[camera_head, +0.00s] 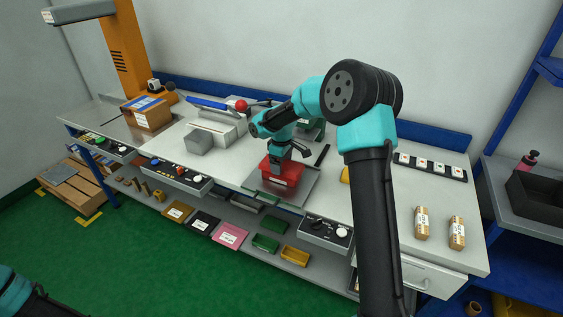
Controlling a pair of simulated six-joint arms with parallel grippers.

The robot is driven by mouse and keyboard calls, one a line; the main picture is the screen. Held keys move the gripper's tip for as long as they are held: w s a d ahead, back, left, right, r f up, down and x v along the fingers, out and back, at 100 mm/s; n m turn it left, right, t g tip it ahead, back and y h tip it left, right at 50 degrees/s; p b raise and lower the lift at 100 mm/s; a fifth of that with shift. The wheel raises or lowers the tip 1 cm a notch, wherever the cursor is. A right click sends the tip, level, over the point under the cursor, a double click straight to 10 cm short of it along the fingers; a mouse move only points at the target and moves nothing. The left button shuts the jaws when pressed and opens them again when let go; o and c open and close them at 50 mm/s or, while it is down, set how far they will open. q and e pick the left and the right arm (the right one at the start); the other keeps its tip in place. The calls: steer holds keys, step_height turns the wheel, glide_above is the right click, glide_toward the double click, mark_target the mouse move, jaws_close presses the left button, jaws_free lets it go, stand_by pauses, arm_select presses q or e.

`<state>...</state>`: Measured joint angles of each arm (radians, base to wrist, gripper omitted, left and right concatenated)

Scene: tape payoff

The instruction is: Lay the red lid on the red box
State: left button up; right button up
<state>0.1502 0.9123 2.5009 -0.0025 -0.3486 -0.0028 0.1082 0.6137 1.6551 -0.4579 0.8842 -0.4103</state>
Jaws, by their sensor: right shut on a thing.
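The red box (281,185), with a white label on its front, sits on a grey plate (303,190) near the front edge of the bench. My right gripper (283,158) points down at the top of the box and is shut on the red lid (270,164). The lid is at the box's top; its edges are partly hidden by the gripper, and I cannot tell whether it rests fully on the rim. Of my left arm only a part shows at the bottom left corner; its gripper is out of view.
A cardboard box (149,113) stands at the left of the bench. A grey block device (211,135) stands left of the red box. Button panels (326,230) line the front edge.

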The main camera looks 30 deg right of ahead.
steer(key=shift+f, duration=0.6)
stand_by(0.7)
stand_by(0.3)
steer(key=o, duration=0.8)
steer(key=shift+r, duration=0.1)
step_height(320, 180, up, 17)
steer(key=shift+r, duration=0.15)
stand_by(0.4)
